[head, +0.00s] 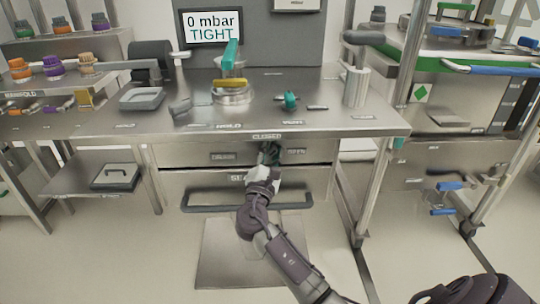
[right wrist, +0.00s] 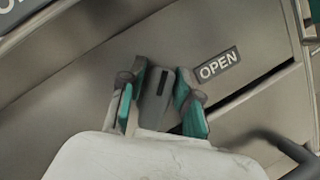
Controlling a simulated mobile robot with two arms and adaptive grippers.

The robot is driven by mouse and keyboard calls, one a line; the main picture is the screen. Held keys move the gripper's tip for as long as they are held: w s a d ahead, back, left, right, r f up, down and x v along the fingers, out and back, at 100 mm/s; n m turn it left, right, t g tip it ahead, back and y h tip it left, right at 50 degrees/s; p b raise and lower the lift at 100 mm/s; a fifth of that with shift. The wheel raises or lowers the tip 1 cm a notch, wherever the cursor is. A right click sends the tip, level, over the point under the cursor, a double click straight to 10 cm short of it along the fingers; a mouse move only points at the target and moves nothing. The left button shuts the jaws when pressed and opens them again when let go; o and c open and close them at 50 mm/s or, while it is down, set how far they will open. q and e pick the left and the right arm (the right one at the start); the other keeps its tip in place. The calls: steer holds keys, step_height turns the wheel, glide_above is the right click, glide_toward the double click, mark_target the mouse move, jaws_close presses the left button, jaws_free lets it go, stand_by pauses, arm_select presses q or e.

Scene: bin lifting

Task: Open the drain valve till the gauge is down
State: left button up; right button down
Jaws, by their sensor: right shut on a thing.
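The gauge display (head: 210,27) at the back of the bench reads "0 mbar TIGHT". An "OPEN" label (right wrist: 218,64) is on the panel to the right of the fingers. In the head view my right gripper (head: 270,152) covers most of the valve. The lever's exact angle is hard to tell. My left gripper is out of view.
A drawer handle bar (head: 247,207) runs below the panel, near my right forearm. A rack stands at the right.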

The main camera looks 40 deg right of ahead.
steer(key=m, duration=0.1)
steer(key=m+g, duration=0.1)
steer(key=m, duration=0.1)
steer(key=shift+f, duration=0.25)
steer(key=shift+s+d+f+m+g, duration=0.1)
steer(key=shift+m+g, duration=0.2)
steer(key=shift+m, duration=0.3)
steer(key=shift+d+f+m+g, duration=0.1)
steer(key=shift+m+g, duration=0.2)
steer(key=shift+m, duration=0.3)
steer(key=shift+f+m+g+y, duration=0.1)
steer(key=shift+m+g+y, duration=0.3)
steer(key=shift+m, duration=0.8)
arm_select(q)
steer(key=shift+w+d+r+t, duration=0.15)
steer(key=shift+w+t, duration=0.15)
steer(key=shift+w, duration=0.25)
arm_select(e)
steer(key=shift+f+m+g, duration=0.2)
steer(key=shift+m+g, duration=0.1)
steer(key=shift+m, duration=0.8)
steer(key=c, duration=1)
jaws_free()
steer(key=shift+o, duration=0.2)
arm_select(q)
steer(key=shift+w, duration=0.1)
